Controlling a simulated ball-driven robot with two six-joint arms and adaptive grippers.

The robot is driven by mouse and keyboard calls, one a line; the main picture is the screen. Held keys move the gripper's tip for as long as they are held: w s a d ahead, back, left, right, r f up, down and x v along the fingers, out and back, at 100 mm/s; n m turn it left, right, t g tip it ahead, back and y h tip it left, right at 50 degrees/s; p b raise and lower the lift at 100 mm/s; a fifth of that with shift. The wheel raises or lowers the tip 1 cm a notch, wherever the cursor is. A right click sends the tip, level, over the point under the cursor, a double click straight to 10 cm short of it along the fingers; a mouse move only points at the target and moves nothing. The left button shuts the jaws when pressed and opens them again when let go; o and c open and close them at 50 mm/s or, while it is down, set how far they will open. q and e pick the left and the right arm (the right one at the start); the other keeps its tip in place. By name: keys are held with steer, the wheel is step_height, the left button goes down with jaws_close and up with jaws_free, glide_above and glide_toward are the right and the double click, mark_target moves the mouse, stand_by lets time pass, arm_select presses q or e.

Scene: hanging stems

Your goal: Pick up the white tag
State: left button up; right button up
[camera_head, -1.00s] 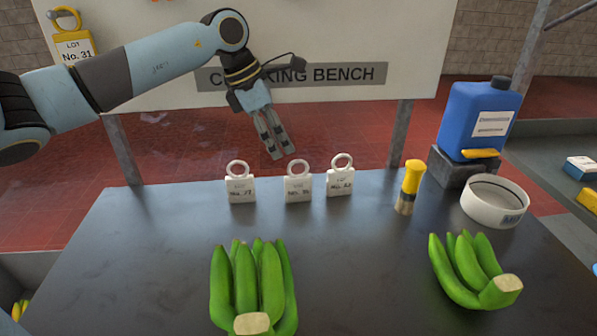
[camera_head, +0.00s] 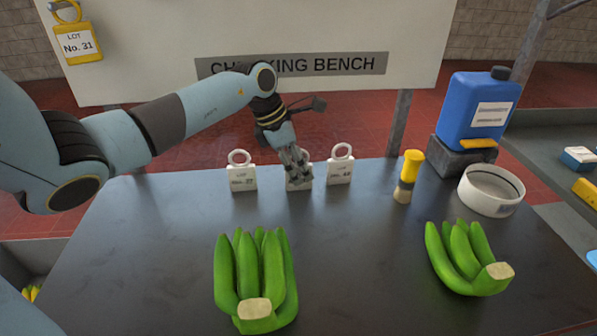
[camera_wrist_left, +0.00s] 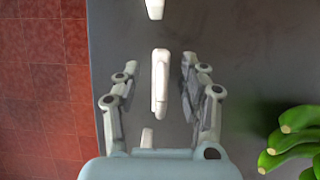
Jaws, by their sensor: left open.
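Three white tags with ring tops stand in a row on the dark bench: a left one (camera_head: 243,178), a right one (camera_head: 340,170), and a middle one. My left gripper (camera_head: 298,176) is over the middle tag and partly hides it in the head view. In the left wrist view the middle tag (camera_wrist_left: 160,84) lies between the two open fingers, with a gap on each side. The other two tags show partly there, one at the top edge (camera_wrist_left: 155,8) and one near the palm (camera_wrist_left: 147,138). My right gripper is not in view.
Green banana bunches lie in front (camera_head: 255,280) and at right (camera_head: 466,258). A yellow-handled brush (camera_head: 408,177), a white bowl (camera_head: 491,190) and a blue jug (camera_head: 475,112) stand at right. A yellow tag (camera_head: 77,43) hangs on the board. The bench centre is clear.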

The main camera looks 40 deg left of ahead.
arm_select(q)
jaws_close()
steer(key=shift+r, duration=0.15)
